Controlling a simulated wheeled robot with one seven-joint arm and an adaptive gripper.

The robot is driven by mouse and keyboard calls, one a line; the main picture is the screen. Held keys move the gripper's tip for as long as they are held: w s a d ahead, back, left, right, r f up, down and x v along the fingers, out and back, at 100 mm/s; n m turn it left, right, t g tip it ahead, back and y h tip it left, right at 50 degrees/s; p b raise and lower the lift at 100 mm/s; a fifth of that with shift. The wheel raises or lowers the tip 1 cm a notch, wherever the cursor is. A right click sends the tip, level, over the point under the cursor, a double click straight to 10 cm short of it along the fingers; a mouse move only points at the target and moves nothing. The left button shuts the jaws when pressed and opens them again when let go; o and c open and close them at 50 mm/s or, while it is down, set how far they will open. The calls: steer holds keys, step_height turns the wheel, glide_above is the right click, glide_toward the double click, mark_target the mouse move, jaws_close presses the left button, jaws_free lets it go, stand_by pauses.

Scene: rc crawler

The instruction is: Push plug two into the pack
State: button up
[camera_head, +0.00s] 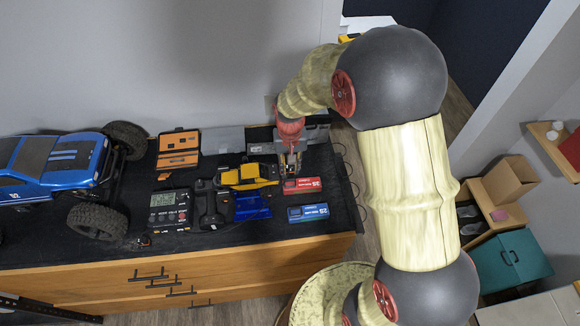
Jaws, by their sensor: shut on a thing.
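My gripper (291,165) points down at the back edge of the red battery pack (302,185) on the dark mat. Its fingers are close together on something small, probably plug two, which is mostly hidden at this size. I cannot tell whether the plug touches the pack or how far in it sits. A blue battery pack (308,213) lies in front of the red one, nearer the bench's front edge. Which pack the task means is not clear from the picture.
A blue RC truck (50,165) stands at the left. A charger (170,210), a yellow-and-black body part (248,176), a blue tray (252,207) and an orange case (178,150) lie left of the packs. The bench (200,262) ends just right of the packs.

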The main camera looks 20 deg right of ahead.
steer(key=b, duration=0.3)
glide_above(290, 186)
steer(key=shift+w+d+f, duration=0.1)
steer(key=shift+w+f, duration=0.1)
steer(key=shift+f, duration=1)
steer(key=shift+w+d+f, duration=0.1)
steer(key=shift+w+f, duration=0.1)
steer(key=shift+f, duration=0.95)
steer(key=shift+f+b, duration=0.6)
steer(key=shift+f, duration=0.25)
steer(key=shift+r, duration=0.15)
steer(key=shift+r+p, duration=0.35)
steer(key=shift+r, duration=0.05)
steer(key=shift+f+b, duration=0.5)
steer(key=shift+f, duration=0.05)
stand_by(1.3)
steer(key=o, duration=1)
steer(key=shift+s, duration=0.1)
steer(key=shift+c, duration=0.2)
steer(key=shift+o, duration=0.2)
step_height(290, 186, up, 12)
steer(key=shift+r, duration=0.1)
